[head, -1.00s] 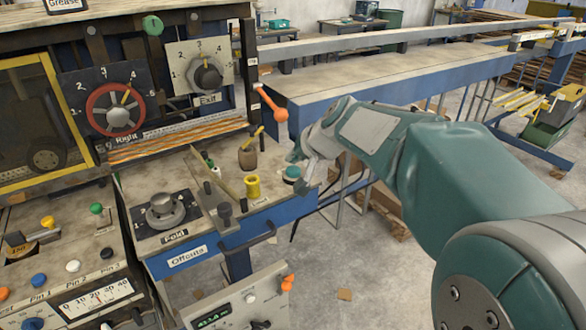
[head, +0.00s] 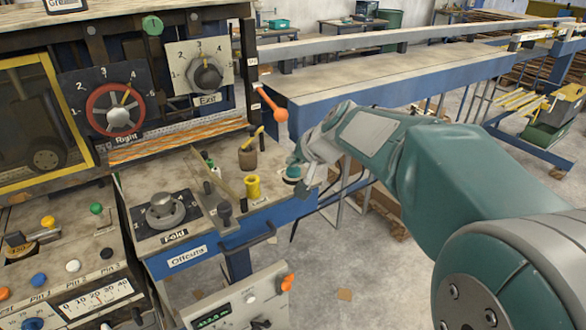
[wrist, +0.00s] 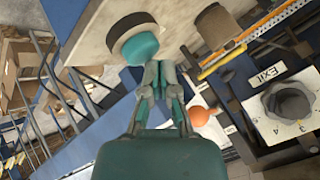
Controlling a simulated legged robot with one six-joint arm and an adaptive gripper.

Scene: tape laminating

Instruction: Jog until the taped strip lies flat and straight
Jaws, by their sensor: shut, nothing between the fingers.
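The taped strip (head: 180,142) shows as orange wavy lines along a slot at the front of the machine in the head view. Whether it lies fully flat is too small to tell. A teal round button (head: 291,173) sits at the right corner of the worktable; it also shows in the wrist view (wrist: 139,46). My gripper (wrist: 161,68) is shut and empty, with its fingertips beside the teal button. I cannot tell whether they touch it. In the head view my gripper (head: 298,161) is partly hidden by my wrist.
The Right dial (head: 120,108) with a red ring and the Exit dial (head: 205,75) are on the machine face. An orange-ended lever (head: 272,104) juts out near my wrist. A yellow spool (head: 253,187) and a brown pot (head: 248,158) stand on the worktable.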

